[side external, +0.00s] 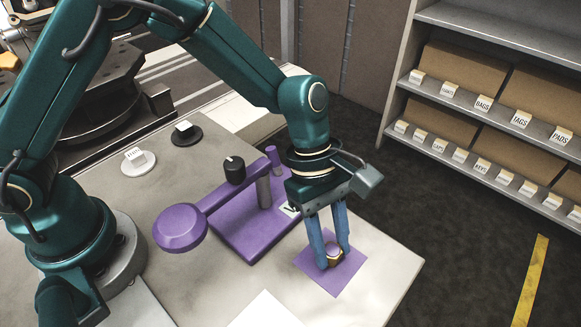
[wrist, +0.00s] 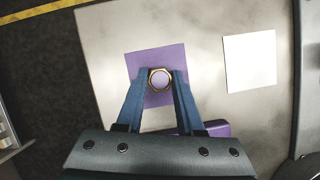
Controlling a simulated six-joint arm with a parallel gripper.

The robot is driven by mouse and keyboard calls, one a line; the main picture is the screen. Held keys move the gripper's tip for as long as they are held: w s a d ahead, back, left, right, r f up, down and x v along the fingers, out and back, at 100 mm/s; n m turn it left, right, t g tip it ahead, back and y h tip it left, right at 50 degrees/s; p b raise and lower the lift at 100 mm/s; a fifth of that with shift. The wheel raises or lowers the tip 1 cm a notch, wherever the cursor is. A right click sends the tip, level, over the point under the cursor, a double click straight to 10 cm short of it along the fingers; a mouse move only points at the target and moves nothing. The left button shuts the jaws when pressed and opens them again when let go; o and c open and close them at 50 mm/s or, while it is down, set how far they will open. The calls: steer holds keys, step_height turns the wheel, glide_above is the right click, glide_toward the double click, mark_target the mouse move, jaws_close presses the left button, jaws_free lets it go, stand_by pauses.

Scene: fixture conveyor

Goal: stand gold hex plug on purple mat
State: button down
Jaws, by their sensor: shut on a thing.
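The gold hex plug (wrist: 159,70) is between the blue fingertips of my gripper (wrist: 159,84), its round, pale purple-looking top face toward the wrist camera. In the side view the plug (side external: 334,257) sits low between the fingertips of my gripper (side external: 333,260), over the purple mat. My gripper points down and is shut on the plug. The purple mat (wrist: 142,62) lies flat near the table's front right corner and also shows in the side view (side external: 345,283). The plug looks upright; whether its underside touches the mat I cannot tell.
A purple fixture (side external: 245,225) with a round-ended arm (side external: 180,228) stands just left of my gripper. A white sheet (wrist: 249,62) lies beside the mat. White (side external: 139,160) and dark (side external: 184,134) labelled discs sit farther back. The table edge is close to the mat.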

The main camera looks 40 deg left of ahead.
steer(key=c, duration=0.5)
jaws_free()
steer(key=shift+f, duration=0.1)
steer(key=shift+c, duration=0.2)
steer(key=v, duration=1.2)
